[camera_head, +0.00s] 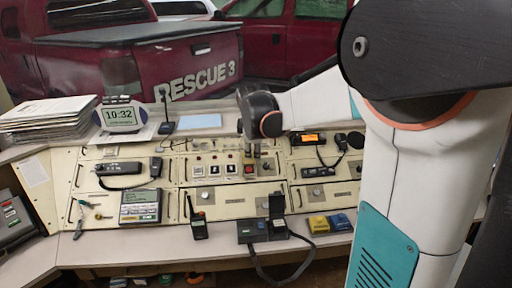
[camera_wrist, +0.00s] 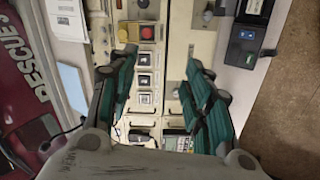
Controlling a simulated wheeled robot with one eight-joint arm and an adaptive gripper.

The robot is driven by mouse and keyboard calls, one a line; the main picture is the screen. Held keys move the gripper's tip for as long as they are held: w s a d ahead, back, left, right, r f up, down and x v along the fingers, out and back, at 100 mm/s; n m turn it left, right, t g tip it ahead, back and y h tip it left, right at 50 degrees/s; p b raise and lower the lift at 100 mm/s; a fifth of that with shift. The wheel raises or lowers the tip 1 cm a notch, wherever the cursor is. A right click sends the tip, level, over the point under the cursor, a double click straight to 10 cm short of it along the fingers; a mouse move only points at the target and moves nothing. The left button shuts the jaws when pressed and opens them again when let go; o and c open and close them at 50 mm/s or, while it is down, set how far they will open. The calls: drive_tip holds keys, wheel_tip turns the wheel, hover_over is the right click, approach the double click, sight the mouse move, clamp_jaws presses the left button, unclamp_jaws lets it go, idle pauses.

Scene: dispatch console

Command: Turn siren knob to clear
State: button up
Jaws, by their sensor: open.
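The beige console panel (camera_head: 180,205) carries several switches and small round knobs. One knob sits lower left of centre (camera_head: 205,195) and another lower right (camera_head: 317,191). The lettering is too small to tell which one is the siren knob. In the wrist view, where the console appears sideways, a silvery knob (camera_wrist: 207,15) shows at the top and another knob (camera_wrist: 175,93) shows between the fingers. My gripper (camera_wrist: 160,57) is open and empty, its teal fingers apart above the panel. In the head view my wrist hangs over the panel's upper middle and hides part of it.
A red mushroom button (camera_head: 249,170) on yellow and several square switches (camera_head: 215,170) lie below my wrist. A walkie-talkie (camera_head: 198,226) and a black box (camera_head: 256,230) with a raised lid stand at the front edge. A clock (camera_head: 120,116) and paper stack (camera_head: 48,115) are behind left.

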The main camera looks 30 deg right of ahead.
drive_tip(key=shift+s+a+r+m, duration=0.3)
drive_tip(key=shift+s+a+r, duration=0.45)
drive_tip(key=shift+s+a, duration=0.3)
drive_tip(key=shift+w+a+r, duration=0.1)
